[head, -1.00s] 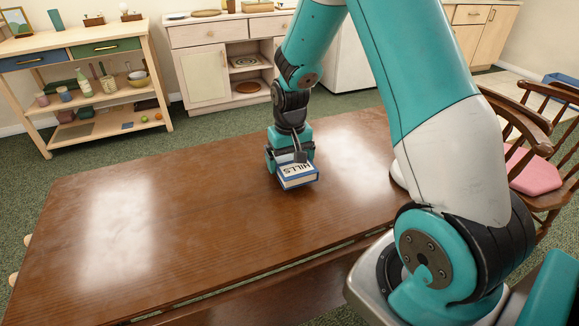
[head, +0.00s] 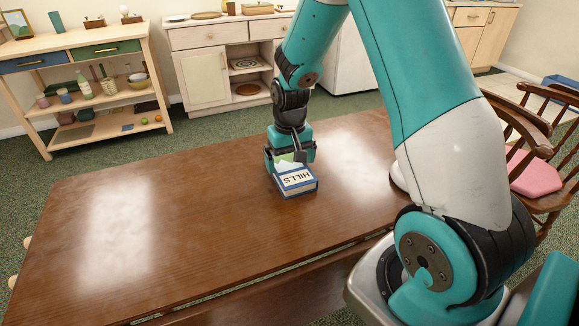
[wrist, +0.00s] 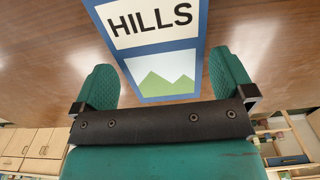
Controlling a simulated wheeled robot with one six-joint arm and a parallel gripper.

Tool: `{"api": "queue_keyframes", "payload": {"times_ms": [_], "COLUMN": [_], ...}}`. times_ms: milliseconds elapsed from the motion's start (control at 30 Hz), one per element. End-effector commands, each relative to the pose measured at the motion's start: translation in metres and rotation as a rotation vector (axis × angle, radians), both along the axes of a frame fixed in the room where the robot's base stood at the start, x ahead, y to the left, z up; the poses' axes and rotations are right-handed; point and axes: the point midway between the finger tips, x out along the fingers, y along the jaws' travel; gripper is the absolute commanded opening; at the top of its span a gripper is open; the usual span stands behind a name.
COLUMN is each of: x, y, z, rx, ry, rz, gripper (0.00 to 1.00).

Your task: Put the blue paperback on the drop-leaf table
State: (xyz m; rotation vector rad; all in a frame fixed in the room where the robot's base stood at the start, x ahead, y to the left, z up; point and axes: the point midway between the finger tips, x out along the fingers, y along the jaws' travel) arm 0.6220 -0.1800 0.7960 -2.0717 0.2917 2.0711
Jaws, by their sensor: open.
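The blue paperback (head: 295,181), with a white "HILLS" label and a picture of green hills, lies flat on the drop-leaf table (head: 170,225), a glossy brown wooden top. My gripper (head: 290,158) is just above the far end of the book, with its fingers apart. In the wrist view the book (wrist: 160,55) extends away between the two green fingers of my gripper (wrist: 168,85), with a gap on each side. The book's far end runs out of the wrist view at the top.
A wooden shelf unit (head: 100,85) with bottles and bowls stands at the back left. A pale cabinet (head: 205,75) stands behind the table. A wooden chair with a pink cushion (head: 533,174) is at the right. The table's left and middle are clear.

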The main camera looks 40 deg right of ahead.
Motion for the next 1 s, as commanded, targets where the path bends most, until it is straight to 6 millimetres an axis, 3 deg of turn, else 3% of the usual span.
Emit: {"api": "queue_keyframes", "payload": {"times_ms": [100, 300, 467, 567, 667, 733, 900, 1000], "x": [0.001, 0.000, 0.000, -0.004, -0.020, -0.044, -0.130, -0.177], "y": [0.000, 0.000, 0.000, 0.012, 0.053, 0.093, 0.178, 0.206], "z": [0.031, 0.070, 0.088, 0.100, 0.124, 0.144, 0.183, 0.194], "rx": [-0.002, -0.001, -0.001, 0.011, 0.054, 0.101, 0.227, 0.285], "ry": [-0.006, -0.004, -0.002, -0.012, -0.043, -0.072, -0.130, -0.149], "rz": [0.000, 0.000, 0.001, 0.033, 0.148, 0.274, 0.601, 0.751], "gripper": [1.00, 1.00, 1.00, 1.00, 1.00, 1.00, 1.00, 1.00]}}
